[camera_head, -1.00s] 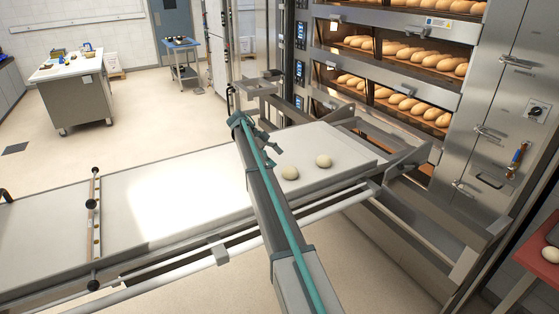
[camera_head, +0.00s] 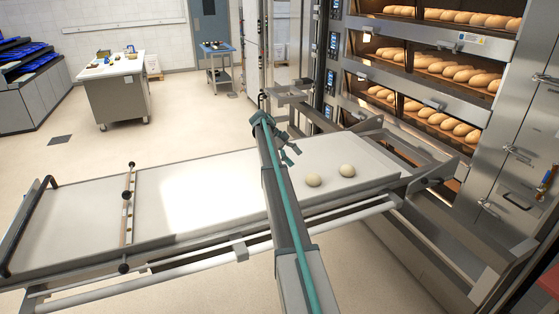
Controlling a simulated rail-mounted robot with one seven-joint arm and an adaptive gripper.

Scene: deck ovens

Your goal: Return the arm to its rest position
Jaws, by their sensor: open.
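My arm reaches up from the bottom of the view and crosses over the long pale loader belt (camera_head: 80,225). My gripper (camera_head: 291,152) is at the arm's far end, above the belt, with its fingers apart and nothing between them. Two pale dough balls rest on the belt to the right of the arm: a nearer one (camera_head: 313,180) and a farther one (camera_head: 347,170). My gripper is to the upper left of both and touches neither.
A deck oven (camera_head: 420,80) with loaves on several decks stands at the right, close to the belt's end. A worktable (camera_head: 115,85) and a small blue cart (camera_head: 218,70) stand at the back left. A crossbar (camera_head: 127,215) spans the belt. Open floor lies behind it.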

